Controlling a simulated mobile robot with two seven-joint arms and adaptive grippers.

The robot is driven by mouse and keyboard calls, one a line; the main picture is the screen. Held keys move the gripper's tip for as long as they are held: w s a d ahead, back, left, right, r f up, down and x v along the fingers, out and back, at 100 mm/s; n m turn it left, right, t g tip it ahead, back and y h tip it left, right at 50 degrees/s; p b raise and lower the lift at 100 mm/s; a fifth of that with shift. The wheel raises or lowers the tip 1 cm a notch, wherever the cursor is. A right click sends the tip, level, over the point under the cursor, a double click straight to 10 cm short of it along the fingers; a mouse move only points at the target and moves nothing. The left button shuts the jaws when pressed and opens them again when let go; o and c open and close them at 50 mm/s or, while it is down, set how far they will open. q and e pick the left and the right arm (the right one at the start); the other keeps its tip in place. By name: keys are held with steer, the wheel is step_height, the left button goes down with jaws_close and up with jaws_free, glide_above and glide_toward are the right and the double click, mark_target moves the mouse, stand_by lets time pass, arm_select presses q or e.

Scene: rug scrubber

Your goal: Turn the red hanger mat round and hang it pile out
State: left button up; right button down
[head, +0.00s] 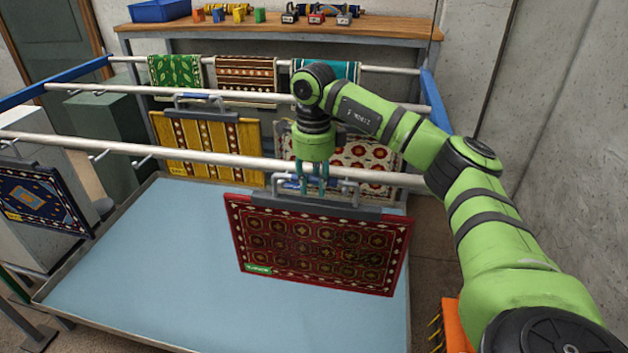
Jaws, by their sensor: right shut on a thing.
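The red hanger mat (320,246) hangs below the front rail (215,158), over the blue tray, tilted slightly down to the right. A patterned face with a dark centre, cream-flecked border and small green label (258,268) at its lower left is toward me. A grey hanger bar (318,206) runs along its top edge. My right gripper (311,188) points down at the blue handle of this hanger and is shut on it. The fingertips partly hide the handle. I cannot tell whether the hanger's hooks rest on the rail. My left gripper is out of view.
Behind hang a yellow striped mat (208,150), a cream and red mat (352,152) and several smaller mats on the back rail. A dark blue mat (40,197) hangs at left. The light blue tray floor (150,250) is clear. A wooden bench (280,25) stands behind.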

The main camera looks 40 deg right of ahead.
steer(key=c, duration=0.9)
jaws_free()
steer(key=shift+r, duration=0.1)
steer(key=shift+s, duration=0.1)
step_height(320, 180, up, 12)
steer(key=shift+s+a+r, duration=0.1)
steer(key=shift+a, duration=0.05)
